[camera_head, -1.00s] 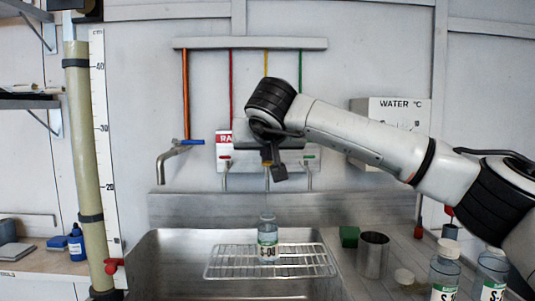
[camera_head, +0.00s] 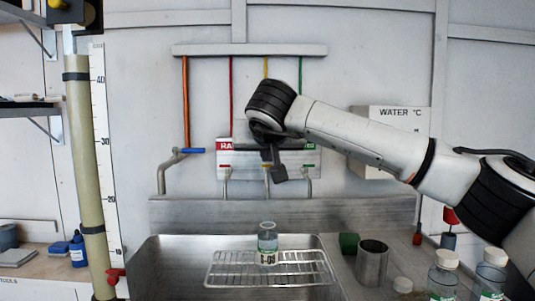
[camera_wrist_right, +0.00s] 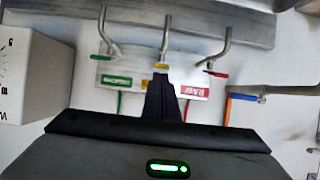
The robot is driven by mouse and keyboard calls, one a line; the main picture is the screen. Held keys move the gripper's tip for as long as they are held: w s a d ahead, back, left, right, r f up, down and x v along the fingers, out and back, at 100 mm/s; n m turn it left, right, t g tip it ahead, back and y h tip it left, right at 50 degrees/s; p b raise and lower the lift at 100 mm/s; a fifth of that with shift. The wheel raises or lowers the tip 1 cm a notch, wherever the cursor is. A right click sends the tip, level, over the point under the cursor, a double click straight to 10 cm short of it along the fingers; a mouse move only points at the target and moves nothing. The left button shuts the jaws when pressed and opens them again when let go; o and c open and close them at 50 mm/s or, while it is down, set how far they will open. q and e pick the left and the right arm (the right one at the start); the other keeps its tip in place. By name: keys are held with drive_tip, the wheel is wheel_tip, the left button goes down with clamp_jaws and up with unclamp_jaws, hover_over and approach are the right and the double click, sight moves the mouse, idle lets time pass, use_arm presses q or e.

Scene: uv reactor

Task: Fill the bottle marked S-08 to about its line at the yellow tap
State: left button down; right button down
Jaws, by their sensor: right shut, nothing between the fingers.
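The bottle marked S-08 (camera_head: 267,244) stands uncapped and upright on the wire rack (camera_head: 225,270) in the sink. Its label partly shows; I cannot tell the liquid level against its line. The yellow tap (camera_head: 266,181) is the middle one of three spouts above the sink, over the bottle. In the right wrist view the yellow tap handle (camera_wrist_right: 161,67) sits just beyond my fingertips. My right gripper (camera_head: 279,172) is shut and empty, in front of the yellow tap; it also shows in the right wrist view (camera_wrist_right: 162,82). I cannot tell if it touches the handle. My left gripper is not in view.
A red-handled tap (camera_wrist_right: 215,74) and green-handled tap (camera_wrist_right: 102,57) flank the yellow one. A blue-handled tap (camera_head: 190,151) is at left. Capped bottles (camera_head: 443,272), a metal cup (camera_head: 372,262) and a green block (camera_head: 349,242) stand on the right counter.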

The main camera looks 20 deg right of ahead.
drive_tip(key=s+a+r+p, duration=0.2)
drive_tip(key=s+r, duration=0.6)
drive_tip(key=shift+a, duration=0.15)
idle(0.7)
